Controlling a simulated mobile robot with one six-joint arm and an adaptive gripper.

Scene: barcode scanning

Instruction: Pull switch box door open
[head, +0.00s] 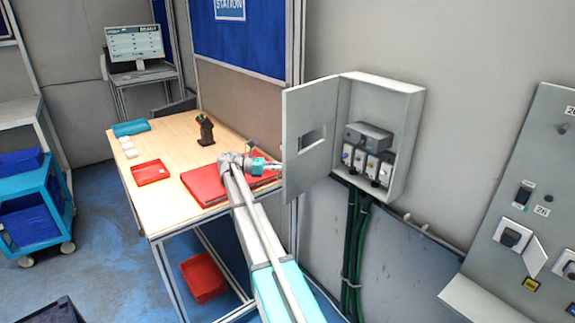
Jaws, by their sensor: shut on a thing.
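The switch box (402,132) is a light grey cabinet on the wall at centre right. Several switches or breakers (368,157) show inside the box. My gripper (277,167) is at the lower left edge of the door, shut on that edge. The fingertips are small and partly hidden at the door. My arm reaches up to it from the bottom of the picture.
Green cables (354,240) run below the box. A grey panel with sockets (530,200) stands at the right.

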